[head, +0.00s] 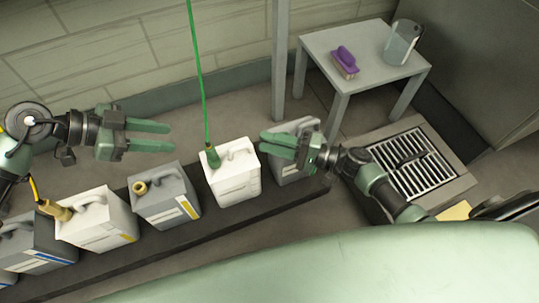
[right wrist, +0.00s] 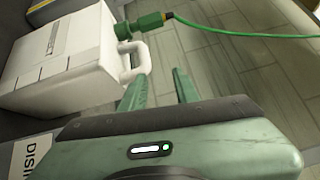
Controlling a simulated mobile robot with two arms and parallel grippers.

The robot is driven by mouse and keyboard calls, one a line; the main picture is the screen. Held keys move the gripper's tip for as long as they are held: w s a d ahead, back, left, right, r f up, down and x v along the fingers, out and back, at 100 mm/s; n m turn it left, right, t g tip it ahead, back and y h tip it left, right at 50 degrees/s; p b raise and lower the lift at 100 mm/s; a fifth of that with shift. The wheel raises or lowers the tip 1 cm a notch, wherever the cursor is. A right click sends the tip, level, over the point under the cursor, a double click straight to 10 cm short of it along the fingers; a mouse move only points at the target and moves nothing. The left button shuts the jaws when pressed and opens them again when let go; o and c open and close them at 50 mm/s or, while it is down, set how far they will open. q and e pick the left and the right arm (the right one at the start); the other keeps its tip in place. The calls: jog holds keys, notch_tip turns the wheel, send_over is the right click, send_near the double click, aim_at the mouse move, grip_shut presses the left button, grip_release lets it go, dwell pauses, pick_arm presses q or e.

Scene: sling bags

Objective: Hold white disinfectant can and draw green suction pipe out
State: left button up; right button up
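The white disinfectant can (head: 234,182) stands upright in the row on a dark low platform. A green suction fitting (head: 212,157) sits in its mouth, and a thin green pipe (head: 198,75) runs up from it. In the right wrist view the can (right wrist: 65,62) shows its loop handle (right wrist: 135,65) and the green fitting (right wrist: 142,26). My right gripper (head: 262,142) is open and empty just right of the can's top, its fingers toward the handle; they also show in the right wrist view (right wrist: 158,88). My left gripper (head: 172,137) is open and empty, left of the pipe.
Grey cans (head: 165,205) and another white can (head: 100,222) with a yellow-brown cap stand along the platform (head: 225,222). A grey can (head: 290,172) stands right, partly behind my right gripper. A small table (head: 340,48) holds a purple brush and a clear jug. A floor grate (head: 415,165) lies right.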

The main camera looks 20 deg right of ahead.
aim_at(242, 159)
jog(key=shift+m+y, duration=0.3)
jog(key=shift+m, duration=0.3)
jog(key=shift+w+a+f, duration=0.2)
jog(key=shift+a+f, duration=0.1)
jog(key=shift+a, duration=1)
jog(key=shift+w+a+f, duration=0.2)
jog(key=shift+a+f, duration=0.1)
jog(key=shift+a, duration=1.05)
jog(key=shift+w+a+f, duration=0.2)
jog(key=shift+a+f, duration=0.1)
jog(key=shift+a, duration=1)
